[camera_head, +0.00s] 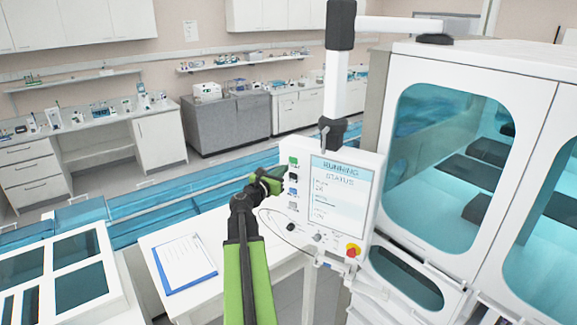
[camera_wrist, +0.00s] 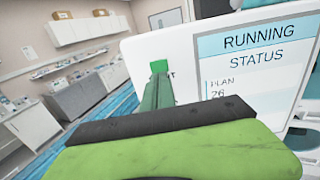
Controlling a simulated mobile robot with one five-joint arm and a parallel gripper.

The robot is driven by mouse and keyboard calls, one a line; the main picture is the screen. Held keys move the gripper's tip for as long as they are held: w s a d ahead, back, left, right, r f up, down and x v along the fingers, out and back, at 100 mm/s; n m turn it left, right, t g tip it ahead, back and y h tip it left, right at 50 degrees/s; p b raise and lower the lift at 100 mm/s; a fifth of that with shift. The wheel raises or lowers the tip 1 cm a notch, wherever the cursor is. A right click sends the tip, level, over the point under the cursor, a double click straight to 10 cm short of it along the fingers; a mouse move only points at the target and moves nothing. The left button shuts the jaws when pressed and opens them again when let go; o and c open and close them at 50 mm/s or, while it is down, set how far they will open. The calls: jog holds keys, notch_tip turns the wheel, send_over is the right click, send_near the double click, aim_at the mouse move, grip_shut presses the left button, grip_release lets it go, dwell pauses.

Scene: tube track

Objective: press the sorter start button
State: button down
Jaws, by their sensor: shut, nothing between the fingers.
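The control panel (camera_head: 335,205) is white and hangs from a jointed white arm in front of the sorter cabinet. Its green button (camera_head: 293,161) is at the top of the button column on the panel's left side. In the wrist view the green button (camera_wrist: 158,66) shows just beyond my fingertips, its label mostly hidden behind them. My gripper (camera_head: 284,174) is shut and empty, close to the panel's left edge. In the wrist view my gripper (camera_wrist: 157,80) points at the green button; I cannot tell whether it touches. The panel's screen (camera_wrist: 258,50) reads "RUNNING STATUS".
Below the green button are a dark button (camera_head: 293,178) and a blue button (camera_head: 293,192). A red knob on yellow (camera_head: 353,251) is at the panel's lower right. A white table (camera_head: 215,240) with a clipboard (camera_head: 184,262) stands below. The large white cabinet (camera_head: 455,75) closes off the right.

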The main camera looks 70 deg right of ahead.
jog(key=w+a, duration=0.1)
jog(key=a, duration=0.6)
jog(key=shift+a, duration=0.4)
jog(key=shift+w, duration=0.1)
